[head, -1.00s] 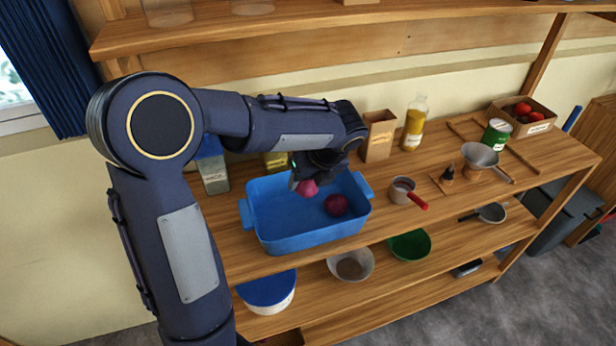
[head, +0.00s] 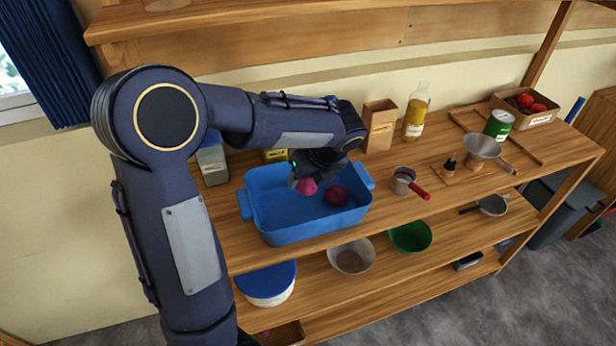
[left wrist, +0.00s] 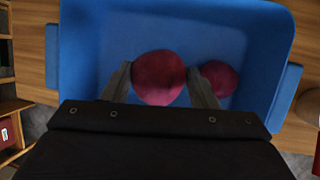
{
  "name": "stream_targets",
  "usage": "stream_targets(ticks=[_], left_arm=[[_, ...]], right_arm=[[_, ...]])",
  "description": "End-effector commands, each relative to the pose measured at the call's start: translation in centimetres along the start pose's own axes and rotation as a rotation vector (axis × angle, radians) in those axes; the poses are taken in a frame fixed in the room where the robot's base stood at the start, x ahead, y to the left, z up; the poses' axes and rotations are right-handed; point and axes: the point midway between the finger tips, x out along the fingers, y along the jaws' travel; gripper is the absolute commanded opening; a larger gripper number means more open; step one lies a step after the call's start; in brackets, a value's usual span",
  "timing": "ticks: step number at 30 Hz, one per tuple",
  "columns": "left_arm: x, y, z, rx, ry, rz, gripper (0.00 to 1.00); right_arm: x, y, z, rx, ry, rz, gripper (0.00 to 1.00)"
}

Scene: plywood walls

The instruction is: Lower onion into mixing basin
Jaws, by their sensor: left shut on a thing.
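The mixing basin is a blue rectangular tub (head: 300,228) with side handles on the wooden shelf top; it also fills much of the left wrist view (left wrist: 110,22). My left gripper (head: 304,186) points down into the basin. It is shut on a reddish-purple onion (left wrist: 159,78), which shows under the fingers in the head view (head: 308,187). A second red onion (head: 336,195) lies in the basin to the right; it is beside the right finger in the left wrist view (left wrist: 221,78). Whether the held onion touches the basin floor is unclear. My right gripper is not in view.
A red-handled saucepan (head: 404,181) stands right of the basin. A wooden box (head: 380,126), a yellow bottle (head: 415,112) and a jar (head: 212,160) stand behind. Bowls (head: 351,257) sit on the lower shelf. An upper shelf (head: 250,18) runs above.

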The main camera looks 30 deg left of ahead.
Motion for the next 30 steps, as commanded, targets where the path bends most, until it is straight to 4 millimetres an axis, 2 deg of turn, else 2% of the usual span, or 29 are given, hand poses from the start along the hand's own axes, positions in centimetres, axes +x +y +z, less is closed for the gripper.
stream_targets(ticks=[30], left_arm=[[1.3, -0.2, -0.5, 0.0, -0.001, 0.0, 0.28]], right_arm=[[0.7, 0.3, 0.4, 0.0, 0.0, 0.0, 0.81]])
